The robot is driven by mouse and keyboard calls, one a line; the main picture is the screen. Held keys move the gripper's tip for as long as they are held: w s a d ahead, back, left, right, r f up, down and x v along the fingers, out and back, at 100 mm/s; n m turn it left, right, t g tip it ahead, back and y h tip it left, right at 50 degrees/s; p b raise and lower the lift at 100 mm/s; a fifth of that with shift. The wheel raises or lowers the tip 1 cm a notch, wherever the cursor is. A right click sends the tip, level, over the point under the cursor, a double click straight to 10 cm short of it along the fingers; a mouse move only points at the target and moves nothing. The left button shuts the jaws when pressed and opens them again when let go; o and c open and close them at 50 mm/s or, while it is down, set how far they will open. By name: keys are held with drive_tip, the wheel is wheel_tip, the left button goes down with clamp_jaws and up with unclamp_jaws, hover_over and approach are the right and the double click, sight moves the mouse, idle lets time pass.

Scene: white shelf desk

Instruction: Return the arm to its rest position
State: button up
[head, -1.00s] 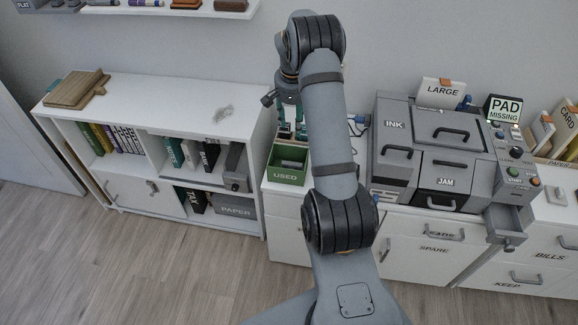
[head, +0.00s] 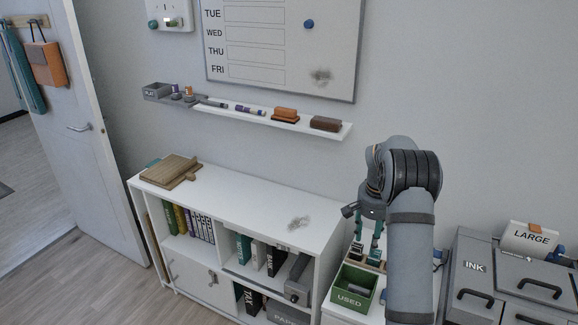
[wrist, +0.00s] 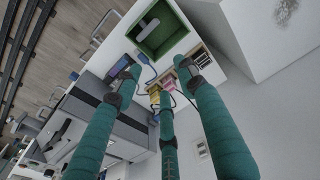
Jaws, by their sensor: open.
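My gripper (head: 370,252) hangs fingers-down over the white cabinet, just behind the green USED bin (head: 341,298). Its teal fingers are spread apart with nothing held between them. In the wrist view my gripper (wrist: 160,76) shows its fingers apart. The green bin (wrist: 191,40) lies beyond the fingertips there, with a grey object inside it. My arm's raised link stands at the right of the head view and hides part of the cabinet behind it.
A white shelf (head: 255,215) with books and a wooden board (head: 170,172) stands to the left. The grey INK machine (head: 500,275) is at right. A wall ledge (head: 270,118) holds markers and erasers below a whiteboard (head: 280,45). Small pink and yellow items (wrist: 162,92) lie near the fingertips.

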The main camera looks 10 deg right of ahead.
wheel_tip(320, 180, down, 10)
drive_tip(key=w, duration=0.1)
drive_tip(key=r+p, duration=0.2)
drive_tip(key=r, duration=0.1)
drive_tip(key=r+p, duration=0.1)
drive_tip(key=r, duration=0.1)
drive_tip(key=shift+d+r+p, duration=0.2)
drive_tip(key=shift+d+p, duration=0.2)
